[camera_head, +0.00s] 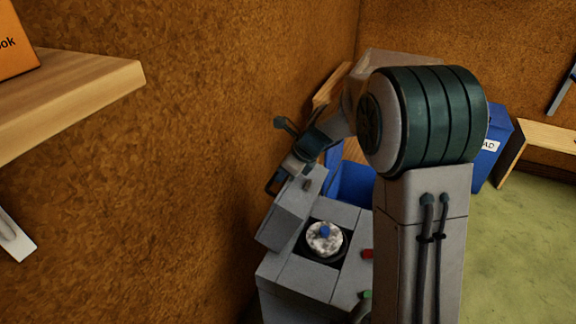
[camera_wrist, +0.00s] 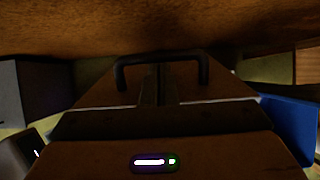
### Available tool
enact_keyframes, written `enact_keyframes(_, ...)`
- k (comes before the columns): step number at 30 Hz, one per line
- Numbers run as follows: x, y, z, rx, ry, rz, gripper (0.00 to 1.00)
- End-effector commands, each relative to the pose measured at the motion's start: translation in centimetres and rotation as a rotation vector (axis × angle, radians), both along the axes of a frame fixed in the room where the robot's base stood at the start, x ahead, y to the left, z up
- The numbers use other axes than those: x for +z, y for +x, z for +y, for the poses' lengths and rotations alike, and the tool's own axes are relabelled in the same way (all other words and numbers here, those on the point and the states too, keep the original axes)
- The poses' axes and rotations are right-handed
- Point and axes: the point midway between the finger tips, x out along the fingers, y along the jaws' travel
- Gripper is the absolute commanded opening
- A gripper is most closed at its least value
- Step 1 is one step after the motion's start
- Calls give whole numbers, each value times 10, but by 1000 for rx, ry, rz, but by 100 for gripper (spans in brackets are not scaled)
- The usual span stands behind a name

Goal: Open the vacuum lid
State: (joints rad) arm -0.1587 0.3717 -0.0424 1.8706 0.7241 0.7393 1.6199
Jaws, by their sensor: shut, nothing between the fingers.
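The vacuum is a grey box (camera_head: 305,275) standing against the brown wall. Its lid (camera_head: 292,208) is raised and tilted up on the wall side, leaving a square opening. A white, speckled round piece with a blue knob (camera_head: 325,237) sits in the opening. A black handle shows in the wrist view (camera_wrist: 161,58). My gripper (camera_wrist: 158,82) is shut and empty, its fingers in front of the handle's span; I cannot tell whether they touch it. In the head view my gripper is by the lid's upper end, and its fingertips are hard to make out.
A red button (camera_head: 367,254) and a green button (camera_head: 365,294) are on the box's right side. Blue bins (camera_head: 356,184) stand behind it. A wooden shelf (camera_head: 75,95) juts from the left wall. The green floor (camera_head: 520,250) at right is clear.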

Motion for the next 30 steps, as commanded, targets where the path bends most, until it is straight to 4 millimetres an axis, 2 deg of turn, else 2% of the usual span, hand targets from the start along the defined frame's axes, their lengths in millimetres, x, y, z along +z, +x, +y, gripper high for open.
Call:
enact_keyframes(2,5,2,6,3,-17,10,0)
enact_keyframes(12,1,9,23,4,-91,43,0)
enact_keyframes(21,-11,20,46,5,-115,51,0)
enact_keyframes(30,-13,21,48,2,-113,50,0)
